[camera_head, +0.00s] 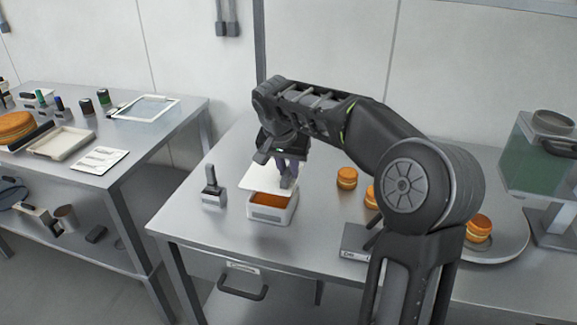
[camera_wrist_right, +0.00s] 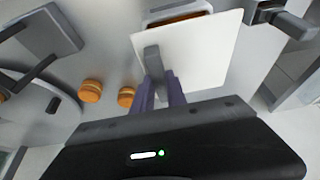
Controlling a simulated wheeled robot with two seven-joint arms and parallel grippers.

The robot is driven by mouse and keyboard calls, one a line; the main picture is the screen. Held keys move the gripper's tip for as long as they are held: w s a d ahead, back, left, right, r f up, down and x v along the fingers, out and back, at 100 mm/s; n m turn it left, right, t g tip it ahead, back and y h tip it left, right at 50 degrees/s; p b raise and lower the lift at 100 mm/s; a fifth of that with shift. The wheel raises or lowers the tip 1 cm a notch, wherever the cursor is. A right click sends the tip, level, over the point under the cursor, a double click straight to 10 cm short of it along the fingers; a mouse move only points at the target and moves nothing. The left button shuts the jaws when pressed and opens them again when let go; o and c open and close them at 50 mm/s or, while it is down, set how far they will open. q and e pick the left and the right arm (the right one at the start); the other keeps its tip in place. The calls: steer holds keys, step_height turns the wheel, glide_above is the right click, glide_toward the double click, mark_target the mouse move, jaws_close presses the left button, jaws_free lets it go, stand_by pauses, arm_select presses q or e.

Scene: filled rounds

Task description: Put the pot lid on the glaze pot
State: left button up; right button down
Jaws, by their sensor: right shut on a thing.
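The glaze pot (camera_head: 271,214) is a white square tub with orange glaze inside, standing on the steel table. The pot lid (camera_head: 258,179) is a thin white square plate with a grey grip. My right gripper (camera_head: 288,180) is shut on that grip and holds the lid over the back part of the pot. Orange glaze shows below the lid's front edge. In the right wrist view the lid (camera_wrist_right: 205,52) hides much of the pot (camera_wrist_right: 172,5), and the purple fingers (camera_wrist_right: 160,92) pinch the grip. Whether the lid touches the rim I cannot tell. My left gripper is out of view.
A grey brush-like tool (camera_head: 213,188) stands just left of the pot. Orange filled rounds (camera_head: 347,178) sit to the right, one on a round plate (camera_head: 510,245). A small grey scale (camera_head: 356,241) lies near the front edge. A side table (camera_head: 150,150) stands left.

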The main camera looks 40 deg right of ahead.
step_height(320, 180, down, 3)
steer(key=shift+b, duration=0.8)
steer(key=shift+f+b, duration=0.95)
steer(key=shift+f, duration=0.1)
steer(key=shift+f+b, duration=0.25)
steer(key=shift+b, duration=0.15)
steer(key=c, duration=0.8)
jaws_free()
steer(key=shift+o, duration=0.2)
steer(key=shift+r, duration=0.15)
steer(key=shift+r+p, duration=2.55)
steer(key=shift+r, duration=0.85)
